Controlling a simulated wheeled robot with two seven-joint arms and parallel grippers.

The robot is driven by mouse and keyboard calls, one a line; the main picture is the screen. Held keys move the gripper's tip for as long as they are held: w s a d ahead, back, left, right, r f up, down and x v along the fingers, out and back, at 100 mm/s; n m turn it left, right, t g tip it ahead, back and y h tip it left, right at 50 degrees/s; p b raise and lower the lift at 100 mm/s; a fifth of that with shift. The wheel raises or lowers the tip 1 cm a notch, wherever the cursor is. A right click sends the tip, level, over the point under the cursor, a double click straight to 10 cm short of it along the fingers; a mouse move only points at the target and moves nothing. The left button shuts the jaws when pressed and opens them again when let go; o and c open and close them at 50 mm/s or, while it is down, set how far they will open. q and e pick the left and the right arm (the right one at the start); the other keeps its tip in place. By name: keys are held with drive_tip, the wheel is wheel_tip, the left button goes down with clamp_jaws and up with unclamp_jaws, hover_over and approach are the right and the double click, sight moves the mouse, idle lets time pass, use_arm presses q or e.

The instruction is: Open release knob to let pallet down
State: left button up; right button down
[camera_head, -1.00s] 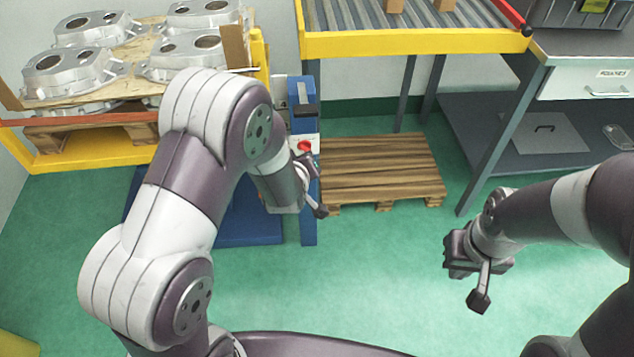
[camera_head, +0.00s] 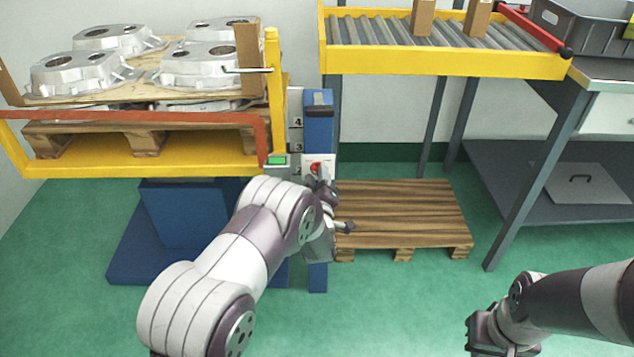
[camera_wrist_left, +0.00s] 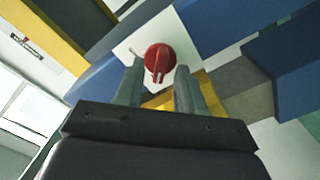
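The red release knob (camera_wrist_left: 158,60) sits on a white plate on the blue post (camera_head: 318,125). In the head view the knob (camera_head: 316,168) shows just above my left gripper (camera_head: 340,210). In the left wrist view my left gripper (camera_wrist_left: 158,85) is open, its two fingers spread just short of the knob, with the knob centred ahead of the gap. I cannot tell whether they touch it. The loaded pallet (camera_head: 85,138) with castings (camera_head: 85,70) stands raised on the yellow lift (camera_head: 150,170). My right gripper (camera_head: 490,330) is at the lower right, empty; its fingers are unclear.
An empty wooden pallet (camera_head: 400,215) lies on the floor right of the post. A yellow-framed roller conveyor (camera_head: 445,62) stands behind it. A grey bench (camera_head: 540,170) is at the right. The green floor in front is free.

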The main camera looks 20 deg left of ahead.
use_arm(q)
drive_tip(key=shift+w, duration=0.2)
clamp_jaws()
